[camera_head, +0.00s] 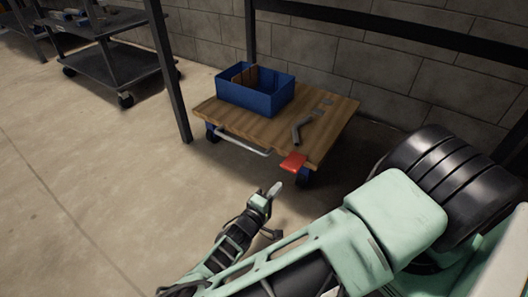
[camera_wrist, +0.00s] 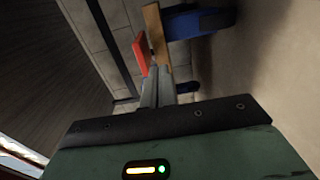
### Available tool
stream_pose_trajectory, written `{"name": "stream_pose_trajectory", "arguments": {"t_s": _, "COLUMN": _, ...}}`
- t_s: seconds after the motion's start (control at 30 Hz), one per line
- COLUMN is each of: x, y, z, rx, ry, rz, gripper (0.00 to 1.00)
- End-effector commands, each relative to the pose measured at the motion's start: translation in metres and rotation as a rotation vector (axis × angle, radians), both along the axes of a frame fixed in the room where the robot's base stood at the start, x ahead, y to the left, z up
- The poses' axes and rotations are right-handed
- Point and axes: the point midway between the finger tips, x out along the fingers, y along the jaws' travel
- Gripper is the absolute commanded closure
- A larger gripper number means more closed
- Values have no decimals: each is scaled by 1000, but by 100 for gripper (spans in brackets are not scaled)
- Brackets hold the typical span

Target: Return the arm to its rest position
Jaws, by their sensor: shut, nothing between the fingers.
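My arm reaches in from the bottom of the head view, and its mint-green and black links are bent. My gripper (camera_head: 275,188) is over the bare floor, in front of the wooden cart (camera_head: 205,112) and apart from it. In the wrist view my gripper (camera_wrist: 158,76) has its two grey fingers together, with nothing between them. The red piece (camera_wrist: 140,54) at the cart's corner appears just beyond the fingertips in that view.
A blue box (camera_head: 262,100) and a grey bent part (camera_head: 305,127) lie on the cart. The red piece (camera_head: 293,162) is at its near corner. A dark post (camera_head: 168,70) stands left of the cart. A dark shelf trolley (camera_head: 115,62) is farther left. The left floor is clear.

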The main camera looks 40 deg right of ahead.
Motion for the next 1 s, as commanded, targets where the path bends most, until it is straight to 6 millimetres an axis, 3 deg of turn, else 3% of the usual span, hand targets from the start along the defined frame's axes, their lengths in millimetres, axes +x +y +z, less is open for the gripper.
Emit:
{"name": "stream_pose_trajectory", "arguments": {"t_s": 0.27, "x": -1, "y": 0, "z": 1, "rx": 5, "ry": 3, "rz": -6, "gripper": 100}}
{"name": "stream_pose_trajectory", "arguments": {"t_s": 0.47, "x": -34, "y": 17, "z": 13, "rx": 135, "ry": 109, "rz": -152, "gripper": 100}}
{"name": "stream_pose_trajectory", "arguments": {"t_s": 0.77, "x": -95, "y": 86, "z": 63, "rx": 486, "ry": 386, "rz": -390, "gripper": 100}}
{"name": "stream_pose_trajectory", "arguments": {"t_s": 1.0, "x": -120, "y": 149, "z": 135, "rx": 789, "ry": 580, "rz": -439, "gripper": 100}}
